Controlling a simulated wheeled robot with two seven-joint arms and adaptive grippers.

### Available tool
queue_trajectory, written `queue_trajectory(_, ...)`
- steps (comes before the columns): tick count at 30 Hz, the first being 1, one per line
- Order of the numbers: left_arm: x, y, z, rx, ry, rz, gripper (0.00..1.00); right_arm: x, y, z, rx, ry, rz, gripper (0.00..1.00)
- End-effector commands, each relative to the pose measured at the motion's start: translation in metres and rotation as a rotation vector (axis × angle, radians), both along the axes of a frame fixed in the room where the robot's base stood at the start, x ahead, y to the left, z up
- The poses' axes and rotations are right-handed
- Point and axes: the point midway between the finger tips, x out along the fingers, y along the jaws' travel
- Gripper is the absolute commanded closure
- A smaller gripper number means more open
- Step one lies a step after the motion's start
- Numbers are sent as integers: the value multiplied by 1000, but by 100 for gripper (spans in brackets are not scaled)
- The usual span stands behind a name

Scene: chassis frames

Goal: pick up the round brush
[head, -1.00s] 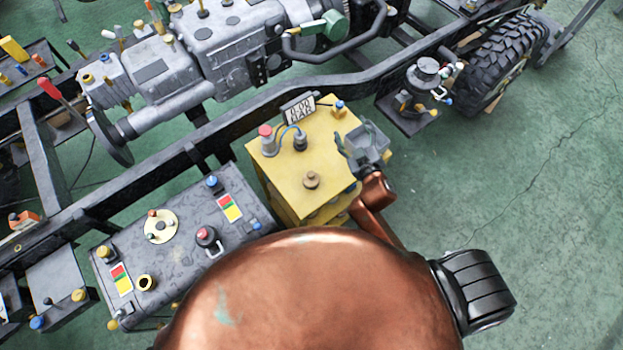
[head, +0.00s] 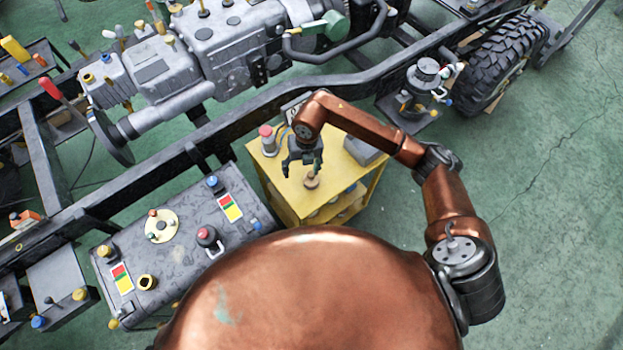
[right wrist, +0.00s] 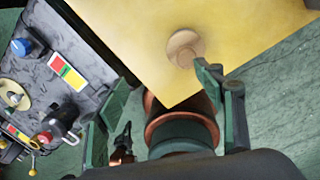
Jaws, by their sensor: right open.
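The round brush (head: 311,181) is a small, round, pale wooden piece standing on top of the yellow cabinet (head: 268,178), toward its front edge. It also shows in the right wrist view (right wrist: 184,46), beyond the fingertips and near the right-hand finger. My right gripper (head: 302,170) is open and empty, with its fingers pointing down just above and slightly left of the brush in the head view. Whether a finger touches the brush cannot be told. My left gripper is not in view.
On the cabinet top are a red-capped grey device (head: 268,140) and a grey box (head: 362,150), partly behind my right arm. A grey battery-like case (head: 180,255) with knobs stands to the left. The dark chassis rail (head: 250,108) runs behind. Green floor is free at right.

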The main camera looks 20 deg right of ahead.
Motion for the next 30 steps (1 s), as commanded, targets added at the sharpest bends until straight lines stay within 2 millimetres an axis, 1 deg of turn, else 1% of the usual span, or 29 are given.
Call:
queue_trajectory(1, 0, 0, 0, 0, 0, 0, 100, 5, -12, 1, -50, -4, -12, 38)
queue_trajectory(3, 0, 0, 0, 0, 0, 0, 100, 7, -24, 0, -95, -2, -24, 38)
queue_trajectory(6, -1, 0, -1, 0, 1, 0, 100, 8, -30, -8, -118, -1, -32, 38)
queue_trajectory(9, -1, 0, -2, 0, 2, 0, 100, 7, -30, -20, -117, -1, -32, 38)
queue_trajectory(14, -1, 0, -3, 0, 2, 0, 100, 6, -30, -31, -114, -1, -30, 38)
queue_trajectory(16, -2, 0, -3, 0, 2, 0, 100, 4, -32, -38, -115, -1, -30, 38)
queue_trajectory(21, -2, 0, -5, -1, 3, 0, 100, 0, -33, -64, -112, 1, -31, 38)
queue_trajectory(24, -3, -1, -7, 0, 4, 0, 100, 0, -33, -74, -113, -1, -30, 38)
queue_trajectory(30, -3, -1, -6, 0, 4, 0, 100, 1, -34, -76, -113, -4, -29, 38)
